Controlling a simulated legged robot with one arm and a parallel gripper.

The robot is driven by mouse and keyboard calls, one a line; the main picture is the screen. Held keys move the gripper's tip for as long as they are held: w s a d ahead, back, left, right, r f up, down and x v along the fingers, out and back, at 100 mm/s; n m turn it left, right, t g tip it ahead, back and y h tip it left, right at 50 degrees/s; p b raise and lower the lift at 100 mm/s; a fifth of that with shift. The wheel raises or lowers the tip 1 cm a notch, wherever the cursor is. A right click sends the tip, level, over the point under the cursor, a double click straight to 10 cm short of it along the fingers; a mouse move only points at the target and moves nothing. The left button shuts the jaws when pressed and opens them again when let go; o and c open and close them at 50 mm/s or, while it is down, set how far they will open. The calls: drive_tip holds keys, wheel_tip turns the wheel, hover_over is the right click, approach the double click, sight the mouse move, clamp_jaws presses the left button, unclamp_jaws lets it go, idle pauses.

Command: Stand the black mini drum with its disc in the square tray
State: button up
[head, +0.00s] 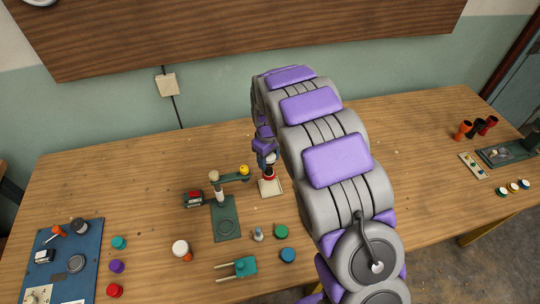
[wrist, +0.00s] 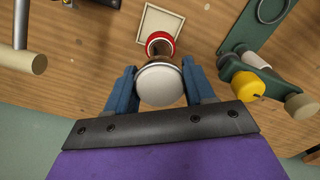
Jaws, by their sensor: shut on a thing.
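The black mini drum (wrist: 161,51) is between my gripper's blue fingers (wrist: 159,76) in the wrist view. Its pale round head faces the camera, and a red ring shows at its far end. The fingers are shut on its sides. The cream square tray (wrist: 148,19) lies just beyond the red ring, which overlaps its near edge in the picture. In the head view, my gripper (head: 264,152) is above the tray (head: 277,191), with the drum's red part low over it. I cannot tell whether the drum touches the tray. A separate disc cannot be made out.
A green stand (head: 226,222) with a side arm and yellow knob (head: 244,169) is close on the left of the tray. Small jars and a teal block (head: 245,266) are nearer. A blue board (head: 62,262) is far left.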

sight(270, 171)
drive_tip(key=f, duration=0.1)
drive_tip(key=f+b, duration=0.1)
drive_tip(key=f, duration=0.1)
drive_tip(key=shift+d+f, duration=0.15)
drive_tip(key=shift+d, duration=0.15)
drive_tip(key=shift+a+f, duration=0.1)
drive_tip(key=shift+f, duration=1.95)
drive_tip(key=o, duration=1.2)
drive_tip(key=shift+r, duration=0.1)
drive_tip(key=shift+r+p, duration=1.25)
drive_tip(key=shift+r, duration=2.15)
